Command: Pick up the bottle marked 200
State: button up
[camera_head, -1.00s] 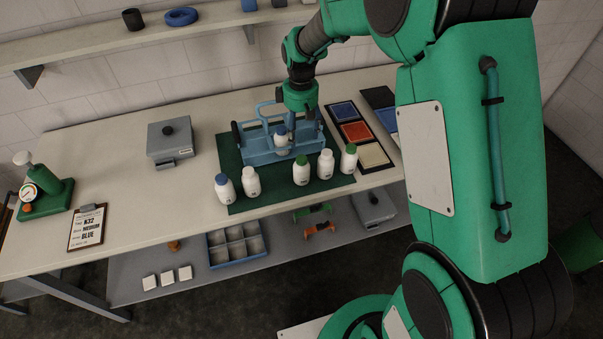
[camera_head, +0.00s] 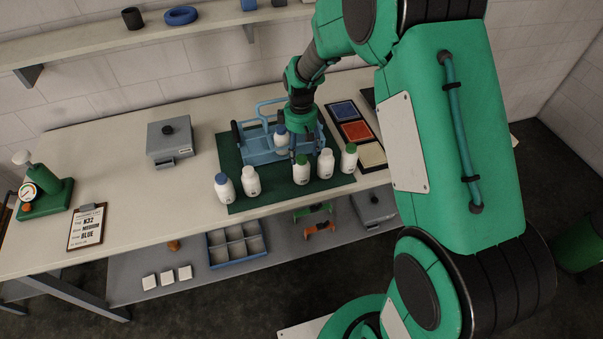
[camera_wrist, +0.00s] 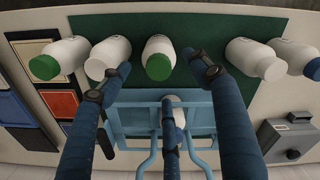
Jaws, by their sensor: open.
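Several white bottles stand in a row on the dark green mat (camera_head: 232,150). From left they are a blue-capped bottle (camera_head: 224,188), a white-capped bottle (camera_head: 250,182), a green-capped bottle (camera_head: 301,171), another white-capped bottle (camera_head: 326,164) and another green-capped bottle (camera_head: 349,158). I cannot read any 200 marking. My gripper (camera_head: 296,148) is open and empty, just behind and above the middle green-capped bottle. In the wrist view that bottle (camera_wrist: 160,52) shows between the spread fingers of my gripper (camera_wrist: 157,62). I cannot tell whether the fingers reach around it.
A light blue carrier (camera_head: 258,155) stands behind the row, holding a blue-capped bottle (camera_head: 281,137). Coloured trays (camera_head: 356,132) lie to the right. A grey box (camera_head: 170,142) and a clipboard (camera_head: 87,228) are to the left. The table's front edge is close before the bottles.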

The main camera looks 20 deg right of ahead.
aim_at(302, 158)
jog(key=shift+f, duration=0.1)
jog(key=shift+d+f, duration=0.1)
jog(key=shift+f, duration=2.4)
jog(key=shift+s, duration=0.1)
grip_shut()
